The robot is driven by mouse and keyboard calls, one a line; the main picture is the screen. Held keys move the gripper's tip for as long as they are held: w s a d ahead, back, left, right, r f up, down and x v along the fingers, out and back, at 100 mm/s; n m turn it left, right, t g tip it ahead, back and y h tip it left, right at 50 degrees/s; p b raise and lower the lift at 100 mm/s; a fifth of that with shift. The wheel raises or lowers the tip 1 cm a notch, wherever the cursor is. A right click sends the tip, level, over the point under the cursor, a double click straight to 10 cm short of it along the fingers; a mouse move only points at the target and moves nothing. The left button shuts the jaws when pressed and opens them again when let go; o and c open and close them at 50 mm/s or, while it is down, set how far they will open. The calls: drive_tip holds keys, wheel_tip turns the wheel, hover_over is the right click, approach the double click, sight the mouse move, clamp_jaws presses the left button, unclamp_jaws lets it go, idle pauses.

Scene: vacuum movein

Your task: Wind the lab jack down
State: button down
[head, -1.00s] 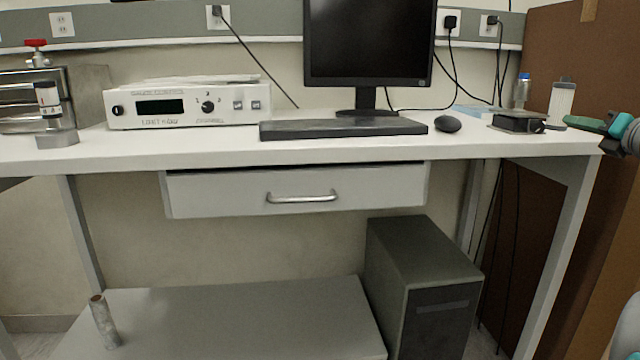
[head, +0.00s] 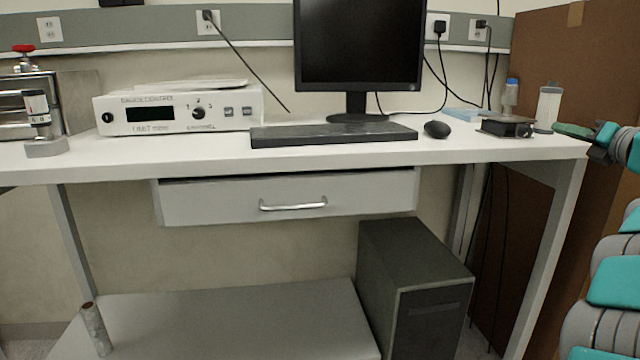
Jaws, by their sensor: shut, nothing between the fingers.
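The lab jack (head: 508,127) is a small, low black device near the right end of the white bench top. Its dark knob (head: 526,130) faces right, towards my gripper. My gripper (head: 559,129), with green fingers, comes in from the right edge at about the knob's height in the picture. It is shut and empty, and its tip looks a short way right of the knob, apart from it. How far apart they are in depth I cannot tell.
A mouse (head: 437,129), keyboard (head: 330,134) and monitor (head: 358,50) are left of the jack. A brown panel (head: 545,60) rises behind the bench's right end.

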drive_tip(key=w, duration=0.2)
drive_tip(key=w+p, duration=0.1)
drive_tip(key=w, duration=0.1)
drive_tip(key=w+p, duration=0.1)
drive_tip(key=w, duration=0.1)
drive_tip(key=shift+a, duration=0.25)
drive_tip(key=shift+w, duration=0.15)
drive_tip(key=shift+a+f+b, duration=0.15)
drive_tip(key=shift+f+b, duration=0.15)
drive_tip(key=shift+b, duration=0.1)
drive_tip(key=shift+a+b, duration=0.2)
drive_tip(key=shift+b, duration=0.1)
idle(0.6)
drive_tip(key=shift+r, duration=0.1)
drive_tip(key=shift+d+r+p, duration=0.2)
drive_tip(key=shift+r+p, duration=0.15)
drive_tip(key=shift+p, duration=0.1)
drive_tip(key=shift+s+d, duration=0.1)
drive_tip(key=shift+s, duration=0.35)
drive_tip(key=s+b, duration=0.2)
drive_tip(key=s, duration=0.3)
drive_tip(key=shift+s+d, duration=0.1)
drive_tip(key=shift+d, duration=0.1)
